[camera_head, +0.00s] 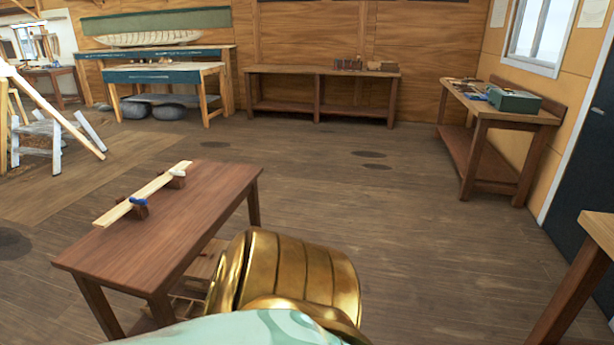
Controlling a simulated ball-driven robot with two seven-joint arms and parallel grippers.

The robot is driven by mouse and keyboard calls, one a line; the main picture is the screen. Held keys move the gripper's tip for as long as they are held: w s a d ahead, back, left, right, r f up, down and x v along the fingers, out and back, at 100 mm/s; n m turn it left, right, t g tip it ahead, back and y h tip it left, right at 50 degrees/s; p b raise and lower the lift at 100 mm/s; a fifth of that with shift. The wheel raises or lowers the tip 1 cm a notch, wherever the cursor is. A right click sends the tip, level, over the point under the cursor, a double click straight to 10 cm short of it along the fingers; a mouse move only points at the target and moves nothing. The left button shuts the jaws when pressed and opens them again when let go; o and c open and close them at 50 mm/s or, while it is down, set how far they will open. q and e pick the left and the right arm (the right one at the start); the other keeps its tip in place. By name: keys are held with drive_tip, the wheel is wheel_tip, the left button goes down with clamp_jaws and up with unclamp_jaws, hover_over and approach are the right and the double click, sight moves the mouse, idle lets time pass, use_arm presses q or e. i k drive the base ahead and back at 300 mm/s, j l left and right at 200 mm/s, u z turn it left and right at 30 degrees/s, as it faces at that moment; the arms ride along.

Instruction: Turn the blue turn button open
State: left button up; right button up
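The blue turn button (138,201) is small and sits near the left, nearer end of a pale wooden plank (150,193). The plank rests on small dark blocks on a reddish-brown table (190,235) at the lower left. A whitish piece (178,172) sits near the plank's other end. The button is too small in view to tell which way it is turned. Neither of my grippers is in view, and nothing is seen touching the button.
A gold rounded part, probably my own body, hides the table's lower right side. Open wooden floor (350,200) lies behind and right of the table. A low bench (322,72) stands at the back, another bench (500,112) at the right, and a table corner (598,228) at lower right.

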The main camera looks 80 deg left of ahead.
sight(137, 201)
drive_tip(key=u, duration=3)
drive_tip(key=i+j+u, duration=0.2)
drive_tip(key=i+u, duration=0.5)
drive_tip(key=u, duration=0.2)
drive_tip(key=j+z, duration=0.1)
drive_tip(key=z, duration=0.55)
drive_tip(key=i+j+z, duration=0.1)
drive_tip(key=j+z, duration=0.25)
drive_tip(key=i+j+z, duration=0.1)
drive_tip(key=j+z, duration=0.65)
